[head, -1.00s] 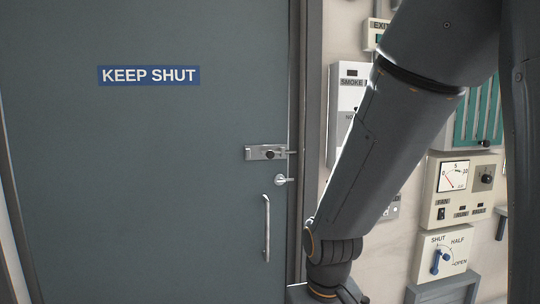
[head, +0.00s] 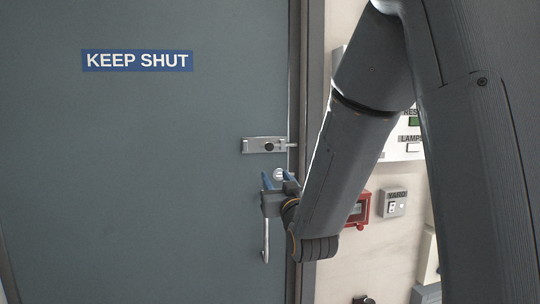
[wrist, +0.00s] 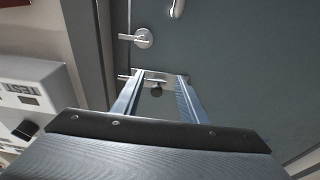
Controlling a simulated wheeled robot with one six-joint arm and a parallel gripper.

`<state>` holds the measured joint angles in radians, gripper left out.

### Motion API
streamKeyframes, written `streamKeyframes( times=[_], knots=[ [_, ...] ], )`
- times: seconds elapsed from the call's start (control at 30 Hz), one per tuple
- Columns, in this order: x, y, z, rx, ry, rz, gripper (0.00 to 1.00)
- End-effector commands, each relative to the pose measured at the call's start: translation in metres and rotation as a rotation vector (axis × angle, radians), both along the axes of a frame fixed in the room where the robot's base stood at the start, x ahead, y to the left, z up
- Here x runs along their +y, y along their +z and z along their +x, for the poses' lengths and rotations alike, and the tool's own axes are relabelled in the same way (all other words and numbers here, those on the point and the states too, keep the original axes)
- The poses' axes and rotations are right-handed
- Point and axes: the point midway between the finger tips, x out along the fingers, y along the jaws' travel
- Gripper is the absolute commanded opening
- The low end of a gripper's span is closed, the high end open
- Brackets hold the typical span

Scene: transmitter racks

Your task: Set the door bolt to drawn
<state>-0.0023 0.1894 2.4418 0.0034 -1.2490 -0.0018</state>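The door bolt (head: 250,145) is a silver plate with a dark round knob (head: 268,147) on the grey door. Its rod reaches right to the door frame. My gripper (head: 277,176) is just below the bolt in the head view, in front of the lock below it, with its blue fingers pointing up. In the wrist view the bolt plate (wrist: 150,75) and knob (wrist: 156,89) show between the two spread fingers (wrist: 157,92). The gripper is open and empty; I cannot tell how far it is from the knob.
A silver lever or lock (wrist: 143,38) and a pull handle (head: 266,240) are on the door near the bolt. A KEEP SHUT sign (head: 137,61) is higher up. Right of the door frame (head: 309,120) are a red box (head: 357,209) and a YARD switch (head: 394,203).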

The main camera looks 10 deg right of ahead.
Motion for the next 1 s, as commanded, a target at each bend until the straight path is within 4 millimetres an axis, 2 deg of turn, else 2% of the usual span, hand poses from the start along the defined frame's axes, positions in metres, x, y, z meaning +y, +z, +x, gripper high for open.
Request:
streamKeyframes(
  times=[0.1, 0.23, 0.37, 0.7, 1.0],
  knots=[
    [0.001, 0.024, -0.003, -0.126, 0.001, 0.000, 0.39],
    [0.001, 0.039, -0.005, -0.194, 0.001, 0.000, 0.39],
    [0.001, 0.046, 0.003, -0.207, 0.001, 0.000, 0.39],
    [0.001, 0.066, 0.049, -0.205, 0.001, 0.000, 0.39],
    [0.001, 0.071, 0.065, -0.204, 0.001, 0.000, 0.39]
  ],
)
